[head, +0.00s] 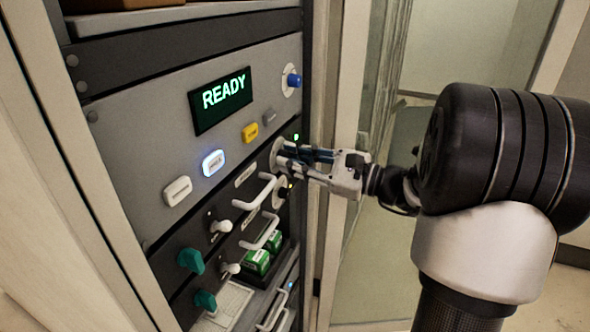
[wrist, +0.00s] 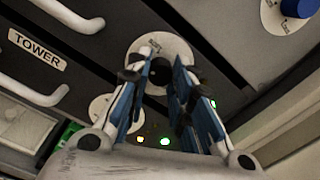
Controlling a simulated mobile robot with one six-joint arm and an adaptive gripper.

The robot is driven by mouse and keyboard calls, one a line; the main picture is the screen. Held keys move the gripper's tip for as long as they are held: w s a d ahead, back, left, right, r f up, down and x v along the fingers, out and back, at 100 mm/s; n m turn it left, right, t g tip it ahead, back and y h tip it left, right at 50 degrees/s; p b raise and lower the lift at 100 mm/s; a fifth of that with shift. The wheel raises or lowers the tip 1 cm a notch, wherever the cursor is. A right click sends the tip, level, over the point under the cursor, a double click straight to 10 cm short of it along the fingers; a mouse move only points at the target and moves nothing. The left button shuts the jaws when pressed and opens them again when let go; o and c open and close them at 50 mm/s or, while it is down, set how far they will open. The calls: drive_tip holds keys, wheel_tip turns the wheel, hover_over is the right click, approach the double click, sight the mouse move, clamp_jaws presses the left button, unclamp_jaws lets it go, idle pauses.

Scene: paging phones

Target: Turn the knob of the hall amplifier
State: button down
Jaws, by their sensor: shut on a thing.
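Two black amplifier panels sit one above the other in the rack. The upper amplifier (head: 222,198) has a label too small to read in the head view. The lower one's label reads TOWER (wrist: 37,49) in the wrist view. At the upper panel's right end is a black knob (wrist: 158,72) on a round white dial plate (wrist: 178,48). My gripper (head: 284,155) reaches in from the right, with its blue-padded fingers (wrist: 160,78) shut on this knob. The fingers cover the knob's sides. I cannot tell its pointer angle.
White handles (head: 255,193) and toggle switches project left of my gripper. Teal knobs (head: 190,260) are farther left. The panel above has a green READY display (head: 222,100), several buttons and a blue knob (head: 294,80). The rack's right post (head: 322,90) stands close to my gripper.

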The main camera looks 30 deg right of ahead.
drive_tip(key=shift+f+n+b, duration=0.15)
drive_tip(key=shift+n+b, duration=3.05)
drive_tip(key=shift+n, duration=0.2)
drive_tip(key=c, duration=1.4)
unclamp_jaws()
drive_tip(key=shift+d, duration=0.1)
drive_tip(key=v, duration=1.2)
drive_tip(key=shift+w, duration=0.15)
